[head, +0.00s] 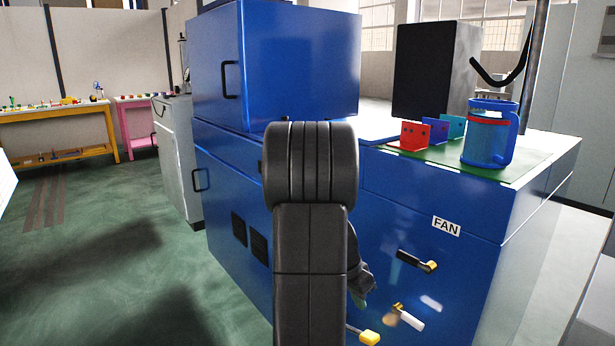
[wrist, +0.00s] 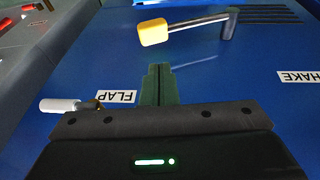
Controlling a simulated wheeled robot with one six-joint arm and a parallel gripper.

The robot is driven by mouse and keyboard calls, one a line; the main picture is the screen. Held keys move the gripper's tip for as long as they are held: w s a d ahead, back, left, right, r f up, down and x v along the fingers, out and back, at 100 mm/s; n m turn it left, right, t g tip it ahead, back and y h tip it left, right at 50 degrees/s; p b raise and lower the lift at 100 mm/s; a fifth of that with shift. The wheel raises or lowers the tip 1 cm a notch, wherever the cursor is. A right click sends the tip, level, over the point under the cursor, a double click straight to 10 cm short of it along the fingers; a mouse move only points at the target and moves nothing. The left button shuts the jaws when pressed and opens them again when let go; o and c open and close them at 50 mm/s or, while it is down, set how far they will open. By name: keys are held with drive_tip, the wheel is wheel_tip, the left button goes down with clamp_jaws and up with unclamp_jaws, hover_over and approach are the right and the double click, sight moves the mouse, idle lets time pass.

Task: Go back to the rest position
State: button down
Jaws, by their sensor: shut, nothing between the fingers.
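My gripper shows in the wrist view (wrist: 157,84), its two dark fingers pressed together with nothing between them. It is in front of the blue machine's panel (wrist: 220,80). A lever with a yellow knob (wrist: 153,32) lies beyond the fingertips, apart from them. A white-knobbed lever (wrist: 60,105) is at the left, beside an upside-down FLAP label (wrist: 115,96). In the head view my dark arm stands upright in front of the blue cabinet (head: 390,210) and hides most of my gripper. The yellow knob (head: 369,338) and white knob (head: 411,320) show right of the arm.
A black-handled lever (head: 415,262) sits under the FAN label (head: 446,227). On the cabinet top, a blue mug-like container (head: 488,140) and red, purple and teal brackets (head: 414,135) stand on a green mat (head: 505,174). Open green floor (head: 90,230) lies left.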

drive_tip(key=b, duration=0.2)
hover_over(372, 338)
drive_tip(key=w+a, duration=0.2)
wheel_tip(372, 338, down, 7)
drive_tip(key=shift+r, duration=0.2)
drive_tip(key=shift+s+d+f+b, duration=0.35)
drive_tip(key=shift+s+f+b, duration=0.2)
drive_tip(key=shift+f+b, duration=0.1)
drive_tip(key=shift+s+d+f+t+y+b, duration=0.3)
drive_tip(key=shift+s+b, duration=0.25)
drive_tip(key=shift+s, duration=0.1)
